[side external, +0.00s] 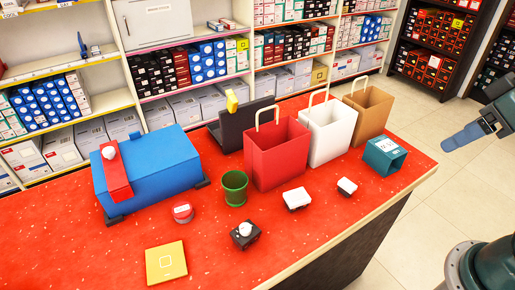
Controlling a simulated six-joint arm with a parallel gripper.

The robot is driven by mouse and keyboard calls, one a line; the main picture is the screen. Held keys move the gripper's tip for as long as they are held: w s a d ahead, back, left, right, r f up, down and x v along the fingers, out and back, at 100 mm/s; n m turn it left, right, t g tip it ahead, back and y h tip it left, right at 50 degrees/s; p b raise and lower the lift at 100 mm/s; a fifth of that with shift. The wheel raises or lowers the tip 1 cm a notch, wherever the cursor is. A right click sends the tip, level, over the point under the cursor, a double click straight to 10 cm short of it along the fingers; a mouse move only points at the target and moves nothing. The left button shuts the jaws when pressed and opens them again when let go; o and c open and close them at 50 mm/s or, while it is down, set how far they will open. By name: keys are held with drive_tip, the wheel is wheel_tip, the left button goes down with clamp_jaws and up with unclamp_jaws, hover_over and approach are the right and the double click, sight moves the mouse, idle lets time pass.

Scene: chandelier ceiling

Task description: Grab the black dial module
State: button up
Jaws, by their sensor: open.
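The black dial module (245,237) is a small dark block with a white round knob on top. It sits on the red countertop (215,262) near its front edge, in the lower middle of the side external view. My gripper (448,143) is at the far right of the view, off the counter's right end and well away from the module. It is open, and nothing shows between its fingers.
Near the module are a red round button (182,213), a green pot (235,188), a yellow square plate (166,263) and a white-topped block (297,199). A red bag (277,155), a white bag (328,132) and a teal box (384,157) stand further right. A blue case (150,170) is left.

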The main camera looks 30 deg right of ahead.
drive_tip(key=w+a+m+g+y, duration=0.1)
drive_tip(key=w+a+m+y, duration=0.1)
drive_tip(key=w+a+m, duration=0.35)
drive_tip(key=m+g+y, duration=0.3)
drive_tip(key=m+g, duration=0.2)
drive_tip(key=m, duration=0.5)
hover_over(246, 236)
drive_tip(key=w+d, duration=0.2)
drive_tip(key=d, duration=0.1)
drive_tip(key=shift+s+f, duration=0.15)
drive_tip(key=shift+f, duration=11.25)
drive_tip(key=shift+g+h, duration=0.3)
